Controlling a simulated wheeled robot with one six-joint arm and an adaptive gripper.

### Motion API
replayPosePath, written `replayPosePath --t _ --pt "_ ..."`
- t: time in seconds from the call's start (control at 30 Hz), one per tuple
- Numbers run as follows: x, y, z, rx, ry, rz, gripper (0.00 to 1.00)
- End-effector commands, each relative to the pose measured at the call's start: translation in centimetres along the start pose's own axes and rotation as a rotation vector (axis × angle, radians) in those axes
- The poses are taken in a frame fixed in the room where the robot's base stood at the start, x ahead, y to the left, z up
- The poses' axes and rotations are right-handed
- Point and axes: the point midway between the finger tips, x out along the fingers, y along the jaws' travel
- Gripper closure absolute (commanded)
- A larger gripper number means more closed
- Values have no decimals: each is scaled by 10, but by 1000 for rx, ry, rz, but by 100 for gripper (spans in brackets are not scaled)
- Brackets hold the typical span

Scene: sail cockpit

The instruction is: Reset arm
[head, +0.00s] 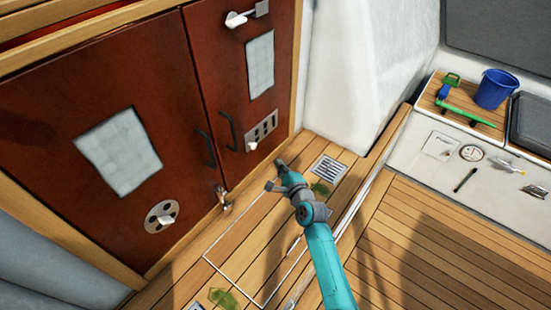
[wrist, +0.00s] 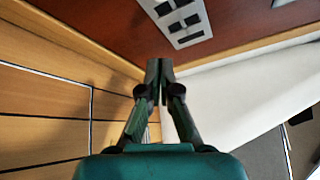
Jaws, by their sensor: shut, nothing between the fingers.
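My teal arm reaches up from the bottom of the head view. My gripper (head: 281,165) is over the wooden cockpit floor, in front of the red-brown doors and near a floor drain grate. In the wrist view my gripper (wrist: 159,64) has its fingertips together, with nothing between them. It points toward the bottom of the red-brown door and the white wall beside it. No held object shows in either view.
Red-brown doors (head: 90,90) with handles and vents stand at left. The drain grate (head: 328,169) and green patches (head: 222,299) are on the floor. A blue bucket (head: 495,89) and green tools (head: 465,113) sit on the right bench. Teak planking (head: 440,235) at right is clear.

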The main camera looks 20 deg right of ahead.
Motion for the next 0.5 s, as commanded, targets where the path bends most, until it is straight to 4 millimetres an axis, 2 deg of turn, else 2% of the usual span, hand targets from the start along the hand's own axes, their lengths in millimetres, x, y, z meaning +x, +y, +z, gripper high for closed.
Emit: replayPosePath --t 0.33,0.43,0.5 --pt "-9 5 -2 -14 4 2 100" --pt "-27 18 -5 -65 17 7 100" --pt "-48 32 -9 -128 30 12 100"
